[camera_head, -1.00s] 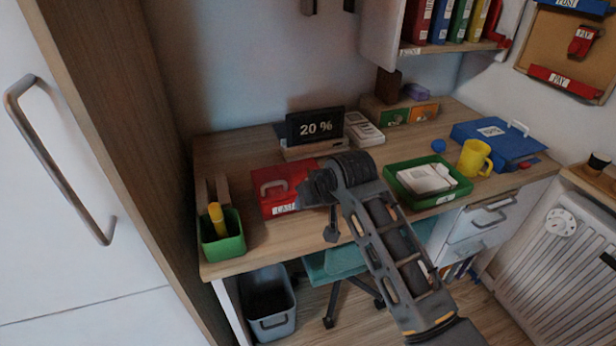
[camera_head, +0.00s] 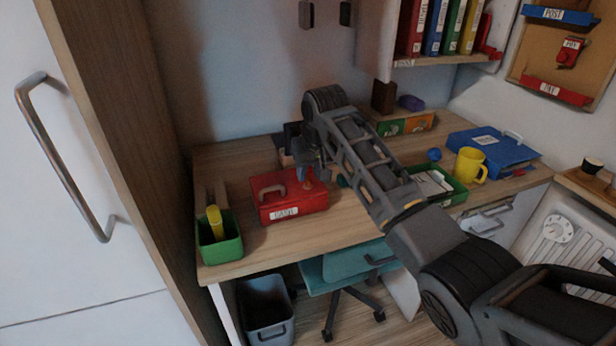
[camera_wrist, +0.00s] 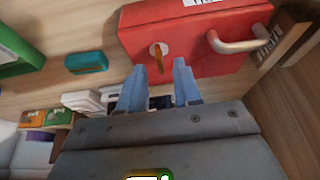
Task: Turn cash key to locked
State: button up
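The red cash box (camera_head: 285,205) with a grey handle and a white label stands on the desk. In the wrist view the cash box (camera_wrist: 200,40) shows a round pale lock plate (camera_wrist: 153,49) with a brass key (camera_wrist: 158,64) in it. My gripper (camera_head: 311,172) is over the box's right end in the head view. In the wrist view my gripper (camera_wrist: 157,70) has its two blue fingers apart, with the key between and just beyond their tips. No contact with the key shows. Any lock markings are too small to read.
A green pen pot (camera_head: 221,247) stands left of the box. A teal block (camera_wrist: 86,62) lies near the box. My arm hides part of the desk.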

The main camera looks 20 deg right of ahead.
jog(key=shift+x, duration=1.25)
jog(key=shift+c, duration=0.5)
grip_shut()
